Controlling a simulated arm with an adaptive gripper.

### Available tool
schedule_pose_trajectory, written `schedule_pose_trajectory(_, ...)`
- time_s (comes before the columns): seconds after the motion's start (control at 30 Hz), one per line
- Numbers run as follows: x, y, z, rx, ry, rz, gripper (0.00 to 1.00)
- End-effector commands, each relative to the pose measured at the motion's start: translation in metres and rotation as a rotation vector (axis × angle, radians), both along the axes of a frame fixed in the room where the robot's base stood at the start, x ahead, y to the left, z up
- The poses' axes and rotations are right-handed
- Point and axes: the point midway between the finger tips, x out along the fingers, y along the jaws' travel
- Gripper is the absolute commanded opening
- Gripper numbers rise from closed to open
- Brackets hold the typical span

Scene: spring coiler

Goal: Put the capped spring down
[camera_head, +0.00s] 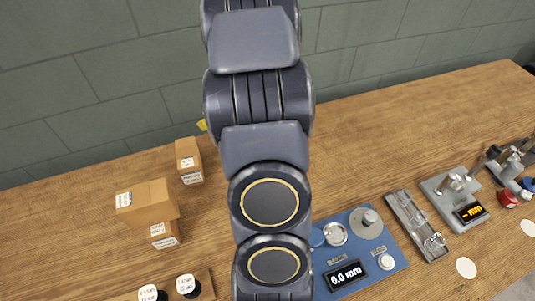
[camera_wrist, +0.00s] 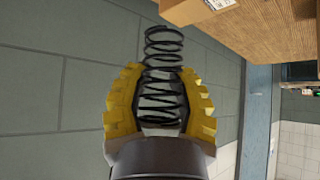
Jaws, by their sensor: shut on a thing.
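In the wrist view, my gripper (camera_wrist: 160,73) has its two yellow ridged fingers closed around a black coil spring (camera_wrist: 164,48). The spring lies lengthwise between the fingers, and its far coils stick out beyond the fingertips. A pale patch shows inside the lower coils; I cannot tell whether it is a cap. In the head view my arm covers the gripper and the spring, apart from a small yellow bit beside the arm.
Cardboard boxes (camera_head: 147,203) stand on the wooden table (camera_head: 90,215) at left. A blue device (camera_head: 362,262) reading 0.0 mm, a metal rail tray (camera_head: 417,226) and a gauge (camera_head: 455,197) stand at right. Bare table lies behind them.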

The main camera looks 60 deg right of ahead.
Motion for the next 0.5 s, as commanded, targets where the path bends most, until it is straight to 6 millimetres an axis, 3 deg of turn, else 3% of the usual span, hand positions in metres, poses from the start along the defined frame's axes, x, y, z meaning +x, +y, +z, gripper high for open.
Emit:
schedule_pose_trajectory(0.03, -0.020, -0.014, -0.001, 0.000, 0.002, -0.040, 0.00)
schedule_pose_trajectory(0.2, -0.069, -0.040, -0.003, 0.000, 0.003, -0.128, 0.00)
schedule_pose_trajectory(0.5, -0.124, -0.058, -0.011, 0.005, 0.006, -0.220, 0.00)
